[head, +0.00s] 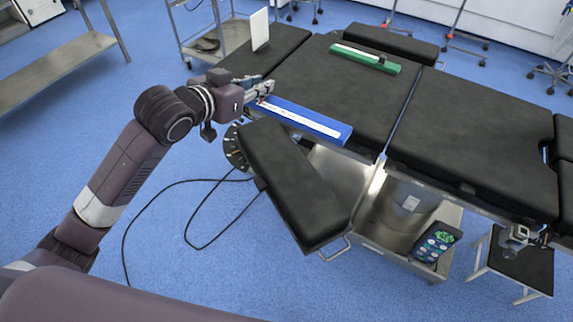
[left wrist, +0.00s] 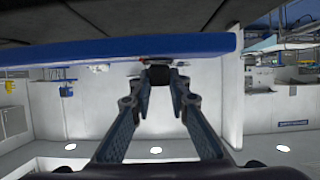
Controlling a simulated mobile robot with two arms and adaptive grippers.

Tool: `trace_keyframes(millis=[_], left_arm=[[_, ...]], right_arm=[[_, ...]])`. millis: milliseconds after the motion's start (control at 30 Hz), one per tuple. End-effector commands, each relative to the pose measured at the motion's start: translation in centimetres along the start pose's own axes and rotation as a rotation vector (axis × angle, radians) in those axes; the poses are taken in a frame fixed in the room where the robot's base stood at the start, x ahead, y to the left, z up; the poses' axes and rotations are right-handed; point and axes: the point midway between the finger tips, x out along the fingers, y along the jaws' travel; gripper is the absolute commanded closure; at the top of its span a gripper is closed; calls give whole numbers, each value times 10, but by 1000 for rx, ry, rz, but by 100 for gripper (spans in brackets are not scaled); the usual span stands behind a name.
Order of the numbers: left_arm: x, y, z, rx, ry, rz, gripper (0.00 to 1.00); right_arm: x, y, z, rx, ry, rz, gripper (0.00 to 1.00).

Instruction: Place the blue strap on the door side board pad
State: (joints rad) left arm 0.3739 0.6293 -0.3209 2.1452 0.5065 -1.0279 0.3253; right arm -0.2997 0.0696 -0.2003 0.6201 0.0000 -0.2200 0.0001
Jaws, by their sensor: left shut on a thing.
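The blue strap (head: 325,127), a long blue bar with a white strip along its top, lies along the near edge of the black operating table. My left gripper (head: 262,90) is at its left end. In the left wrist view the blue strap (left wrist: 100,53) runs across the top, and my left fingers (left wrist: 172,77) are shut on a small dark part at its edge. A black board pad (head: 293,185) sticks out at an angle from the near side of the table, below the strap. Another board pad (head: 393,43) is on the far side.
A green strap (head: 388,64) lies near the table's far edge. A white panel (head: 260,29) stands at the table's left end. A metal cart (head: 232,38) is behind it. Black cables lie on the blue floor.

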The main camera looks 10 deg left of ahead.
Motion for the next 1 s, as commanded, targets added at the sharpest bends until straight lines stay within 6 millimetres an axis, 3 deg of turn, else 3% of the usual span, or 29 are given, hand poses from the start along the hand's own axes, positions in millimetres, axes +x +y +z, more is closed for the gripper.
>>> trace_keyframes(millis=[167, 633, 1000], left_arm=[[8, -1, 12, -8, -5, -12, 100], [53, -1, 122, -8, -5, -11, 100], [69, -1, 162, -7, -4, -10, 100]], right_arm=[[1, 3, 1, -2, -1, 4, 55], [6, 10, 3, -5, -3, 11, 55], [7, 10, 3, -5, -3, 11, 55]])
